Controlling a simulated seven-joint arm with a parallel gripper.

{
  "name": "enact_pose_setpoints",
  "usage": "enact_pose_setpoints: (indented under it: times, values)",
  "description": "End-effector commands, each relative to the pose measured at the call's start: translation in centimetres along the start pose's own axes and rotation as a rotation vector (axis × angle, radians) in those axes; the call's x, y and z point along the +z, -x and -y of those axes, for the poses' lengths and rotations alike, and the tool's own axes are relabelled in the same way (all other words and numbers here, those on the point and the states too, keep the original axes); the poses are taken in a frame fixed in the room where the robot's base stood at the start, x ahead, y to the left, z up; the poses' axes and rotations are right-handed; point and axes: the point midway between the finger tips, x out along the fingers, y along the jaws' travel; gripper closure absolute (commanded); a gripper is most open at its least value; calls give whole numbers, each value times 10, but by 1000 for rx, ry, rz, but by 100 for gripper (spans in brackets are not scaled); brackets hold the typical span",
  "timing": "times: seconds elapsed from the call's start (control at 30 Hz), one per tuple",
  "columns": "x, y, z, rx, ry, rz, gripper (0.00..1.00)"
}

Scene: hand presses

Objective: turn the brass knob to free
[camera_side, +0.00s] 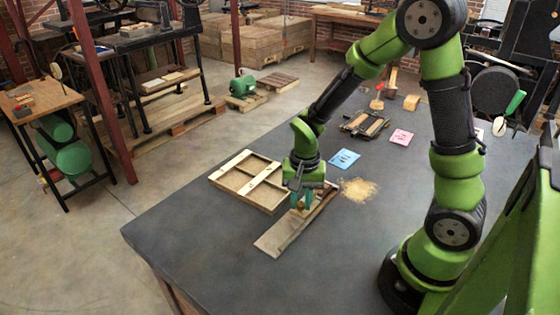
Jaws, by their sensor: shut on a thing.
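My gripper (302,201) points down over a long wooden board (272,241) on the dark table, near the middle of the view. Its teal fingertips are shut on a small brownish thing on the board, which I take for the brass knob. The fingers hide most of the knob, so its turned position cannot be read. The board lies flat and slants from lower left to upper right.
A wooden frame (228,169) lies close left of my gripper. A sawdust heap (360,189), a blue card (344,159) and a pink card (401,137) lie to the right. A wood-and-metal device (364,124) sits farther back. The table's front left (190,235) is clear.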

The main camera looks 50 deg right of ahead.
Motion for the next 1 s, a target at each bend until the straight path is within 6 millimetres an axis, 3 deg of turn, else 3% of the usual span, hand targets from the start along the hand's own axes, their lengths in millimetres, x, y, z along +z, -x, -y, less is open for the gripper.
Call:
enact_pose_setpoints:
  times: [1.0]
  values:
    - [-1, 1, 1, -2, 939, 17, 100]
